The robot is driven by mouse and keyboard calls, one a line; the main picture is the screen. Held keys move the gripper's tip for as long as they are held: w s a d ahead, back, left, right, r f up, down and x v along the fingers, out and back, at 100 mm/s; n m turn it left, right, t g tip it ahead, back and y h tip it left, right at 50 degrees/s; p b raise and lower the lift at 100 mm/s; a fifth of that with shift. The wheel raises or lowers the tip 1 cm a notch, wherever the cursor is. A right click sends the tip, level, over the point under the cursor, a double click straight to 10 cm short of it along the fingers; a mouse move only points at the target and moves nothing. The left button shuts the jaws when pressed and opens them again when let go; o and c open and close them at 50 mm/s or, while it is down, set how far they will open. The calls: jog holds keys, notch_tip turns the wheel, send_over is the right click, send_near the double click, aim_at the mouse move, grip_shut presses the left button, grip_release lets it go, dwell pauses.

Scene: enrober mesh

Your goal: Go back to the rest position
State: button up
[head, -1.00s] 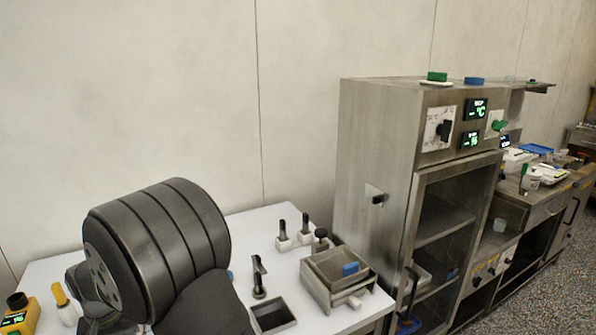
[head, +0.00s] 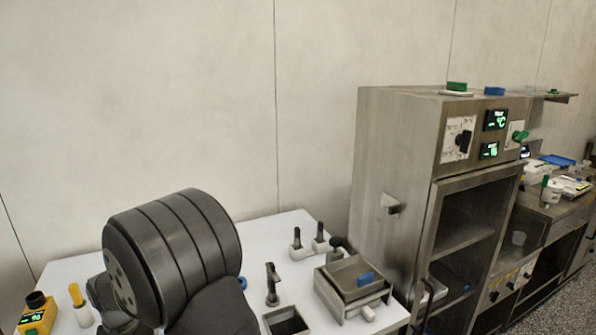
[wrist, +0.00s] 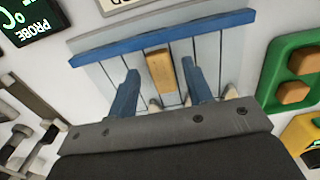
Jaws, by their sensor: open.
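My gripper (wrist: 158,64) shows in the wrist view with its two blue fingers spread apart. A tan bar (wrist: 160,72) lies on a slatted grey rack with blue rails (wrist: 225,20) beyond the fingers. In the picture the bar appears between the fingertips, with a gap on each side; I cannot tell how far below them it is. Nothing is visibly held. In the head view a large dark ribbed part of my arm shows at the lower left, and my gripper is out of sight.
In the wrist view, a green tray (wrist: 272,68) with tan pieces lies right of the rack, and a PROBE display (wrist: 30,22) upper left. In the head view, a steel cabinet (head: 395,150) stands right of the white table (head: 245,235), which holds a steel box (head: 335,290).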

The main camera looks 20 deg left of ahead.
jog(key=shift+f, duration=0.45)
notch_tip(320, 180, up, 4)
jog(key=shift+f, duration=0.1)
jog(key=w+d+r, duration=0.7)
jog(key=d, duration=0.2)
jog(key=w+d, duration=0.6)
jog(key=d, duration=0.5)
jog(key=w+d, duration=0.6)
jog(key=d, duration=0.4)
jog(key=shift+s+a+f, duration=0.3)
jog(key=shift+a+f, duration=0.55)
jog(key=shift+a, duration=0.6)
jog(key=shift+s+a+f, duration=0.3)
jog(key=shift+a+f, duration=0.6)
jog(key=shift+a, duration=0.55)
jog(key=shift+s+a+f, duration=0.3)
jog(key=shift+a+f, duration=0.55)
jog(key=shift+a, duration=0.6)
jog(key=shift+o, duration=0.4)
